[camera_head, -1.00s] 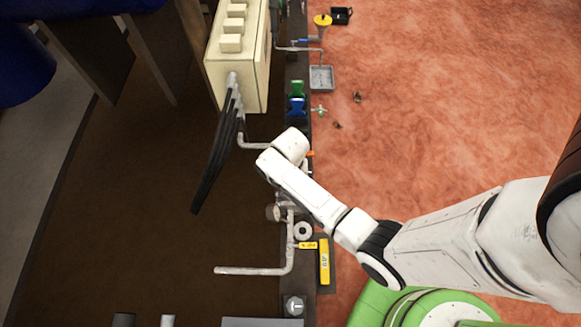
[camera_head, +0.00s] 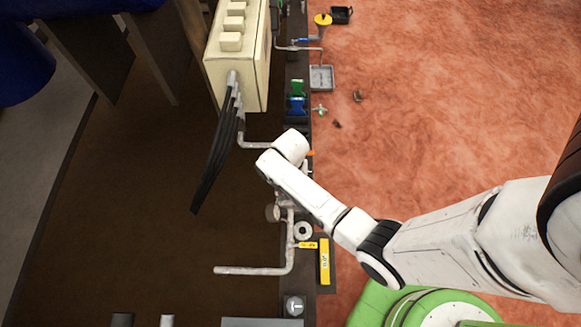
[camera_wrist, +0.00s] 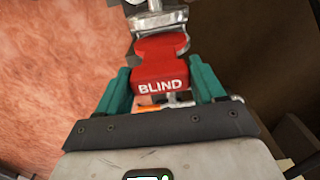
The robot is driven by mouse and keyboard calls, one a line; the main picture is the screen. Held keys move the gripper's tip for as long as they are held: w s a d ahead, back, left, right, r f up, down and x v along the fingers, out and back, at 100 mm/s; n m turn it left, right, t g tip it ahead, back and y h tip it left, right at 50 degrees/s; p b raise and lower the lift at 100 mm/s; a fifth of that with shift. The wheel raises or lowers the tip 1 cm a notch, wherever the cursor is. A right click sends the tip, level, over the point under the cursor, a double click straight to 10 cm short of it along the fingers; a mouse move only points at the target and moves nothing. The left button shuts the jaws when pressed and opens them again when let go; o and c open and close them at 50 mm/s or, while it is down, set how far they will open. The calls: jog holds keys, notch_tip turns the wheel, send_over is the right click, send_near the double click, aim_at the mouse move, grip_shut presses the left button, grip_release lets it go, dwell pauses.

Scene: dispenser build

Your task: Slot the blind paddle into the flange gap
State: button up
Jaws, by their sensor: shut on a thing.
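The red blind paddle (camera_wrist: 161,75), marked BLIND, is between the teal fingers of my gripper (camera_wrist: 163,84) in the wrist view. The gripper is shut on its handle, with the lettering facing the camera. The paddle's far end meets or overlaps a grey metal pipe fitting (camera_wrist: 152,20) at the top of the view. I cannot tell whether it sits in the flange gap; the gap itself is not clearly visible. In the head view my arm hides the gripper and the paddle.
Grey pipework (camera_head: 290,250) runs along the dark bench edge, with a yellow block (camera_head: 324,262) and a white ring (camera_head: 303,231) beside it. A cream cabinet (camera_head: 238,75) with black hoses (camera_head: 218,160) stands behind. An orange-tipped part (camera_wrist: 150,108) lies below the paddle in the wrist view.

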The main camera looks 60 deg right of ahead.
jog(key=shift+f+b, duration=2.5)
jog(key=shift+f, duration=0.95)
dwell(0.5)
jog(key=o, duration=1.5)
jog(key=shift+c, duration=0.2)
jog(key=shift+o, duration=0.2)
jog(key=shift+r+p, duration=3.95)
jog(key=shift+p, duration=0.05)
jog(key=shift+r, duration=0.1)
